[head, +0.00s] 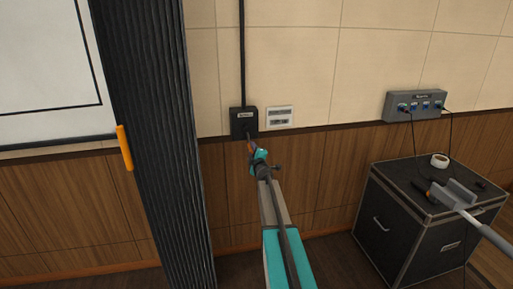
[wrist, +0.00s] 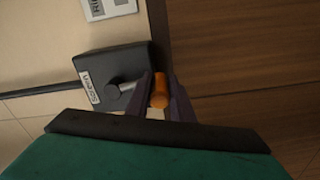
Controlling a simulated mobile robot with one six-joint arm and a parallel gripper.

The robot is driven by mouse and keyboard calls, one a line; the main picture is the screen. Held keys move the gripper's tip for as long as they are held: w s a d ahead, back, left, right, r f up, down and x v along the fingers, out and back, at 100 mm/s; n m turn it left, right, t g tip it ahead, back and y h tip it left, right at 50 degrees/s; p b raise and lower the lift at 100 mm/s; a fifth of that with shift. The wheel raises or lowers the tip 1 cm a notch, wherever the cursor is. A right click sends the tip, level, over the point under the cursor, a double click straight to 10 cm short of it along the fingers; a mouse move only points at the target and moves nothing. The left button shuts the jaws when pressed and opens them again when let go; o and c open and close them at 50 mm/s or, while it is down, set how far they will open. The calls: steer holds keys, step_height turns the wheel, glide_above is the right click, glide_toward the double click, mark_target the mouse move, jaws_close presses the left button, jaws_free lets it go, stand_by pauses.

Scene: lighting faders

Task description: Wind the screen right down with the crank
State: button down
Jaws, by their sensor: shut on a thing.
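The screen (head: 45,60) is white with a black border line and hangs at the left in the head view, partly behind a dark curtain. Its dark bottom bar (head: 60,143) is level with the top of the wood panelling. The crank box (head: 243,121) is black, on the wall below a vertical dark pole; in the wrist view it is labelled "Screen" (wrist: 92,88). A grey shaft (wrist: 124,89) sticks out of it. My gripper (wrist: 163,92) is shut on the orange crank handle (wrist: 160,90), below the box. The crank arm is mostly hidden behind a finger.
A dark pleated curtain (head: 150,130) with an orange handle (head: 125,148) hangs left of my arm. A white wall plate (head: 279,117) is right of the box. A black case (head: 420,220) bearing tape (head: 440,160) stands at right, below a grey socket box (head: 415,106).

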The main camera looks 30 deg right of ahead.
steer(key=shift+w+a+m, duration=0.3)
steer(key=shift+a+m, duration=0.5)
steer(key=shift+m, duration=0.3)
steer(key=shift+w+a, duration=0.1)
steer(key=shift+a, duration=0.05)
steer(key=c, duration=1.6)
jaws_free()
steer(key=shift+a, duration=0.1)
steer(key=shift+o, duration=0.2)
steer(key=shift+d, duration=0.2)
steer(key=shift+s, duration=0.2)
steer(key=shift+s+a, duration=0.1)
steer(key=shift+s, duration=0.1)
steer(key=b+v, duration=0.2)
steer(key=v, duration=1.1)
steer(key=shift+s, duration=0.1)
